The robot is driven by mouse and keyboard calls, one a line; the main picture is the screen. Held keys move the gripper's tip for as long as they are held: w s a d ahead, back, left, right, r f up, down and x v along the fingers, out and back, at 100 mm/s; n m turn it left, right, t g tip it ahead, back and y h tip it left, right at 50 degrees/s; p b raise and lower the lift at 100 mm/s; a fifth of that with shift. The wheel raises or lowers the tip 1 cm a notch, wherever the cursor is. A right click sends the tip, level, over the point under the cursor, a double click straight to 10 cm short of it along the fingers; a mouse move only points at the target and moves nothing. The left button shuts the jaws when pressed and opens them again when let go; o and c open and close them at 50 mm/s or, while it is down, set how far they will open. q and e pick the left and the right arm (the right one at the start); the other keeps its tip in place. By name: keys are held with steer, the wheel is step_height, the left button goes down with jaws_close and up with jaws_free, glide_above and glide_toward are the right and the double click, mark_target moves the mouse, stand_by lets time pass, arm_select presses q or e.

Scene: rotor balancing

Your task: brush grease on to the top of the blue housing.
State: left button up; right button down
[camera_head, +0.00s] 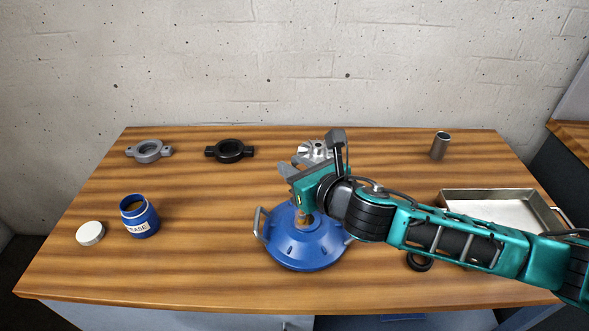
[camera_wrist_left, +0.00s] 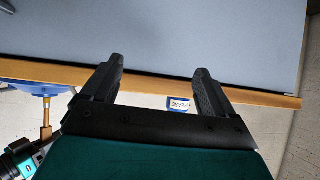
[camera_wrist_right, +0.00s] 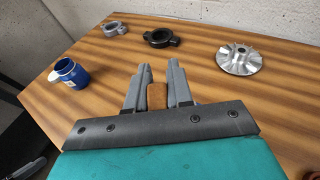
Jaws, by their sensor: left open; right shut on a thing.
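The blue housing (camera_head: 305,245) stands at the front middle of the table; it also shows at the left of the left wrist view (camera_wrist_left: 30,88). My right gripper (camera_head: 291,169) is above it, shut on a brush whose brown handle (camera_wrist_right: 157,96) shows between the fingers. The brush's lower part (camera_head: 304,218) points down at the top of the housing; my gripper hides much of it, and I cannot tell whether it touches. The blue grease jar (camera_head: 141,219) stands open at the left. My left gripper (camera_wrist_left: 157,82) is open and empty, off the table.
A white lid (camera_head: 90,233) lies left of the jar. A grey ring part (camera_head: 149,152), a black ring part (camera_head: 229,151) and a silver rotor (camera_head: 314,150) lie at the back. A metal cup (camera_head: 440,145) and a metal tray (camera_head: 450,194) are at right. The left middle is clear.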

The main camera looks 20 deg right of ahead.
steer(key=shift+w+d, duration=0.25)
steer(key=shift+w, duration=0.9)
steer(key=shift+s, duration=0.25)
steer(key=shift+s+a, duration=0.2)
steer(key=shift+s, duration=0.4)
steer(key=shift+s+a, duration=0.15)
steer(key=shift+s, duration=0.55)
steer(key=shift+w, duration=0.35)
steer(key=shift+w+d, duration=0.2)
steer(key=shift+w, duration=0.35)
steer(key=shift+w+d, duration=0.2)
steer(key=shift+w, duration=0.45)
steer(key=shift+s, duration=0.2)
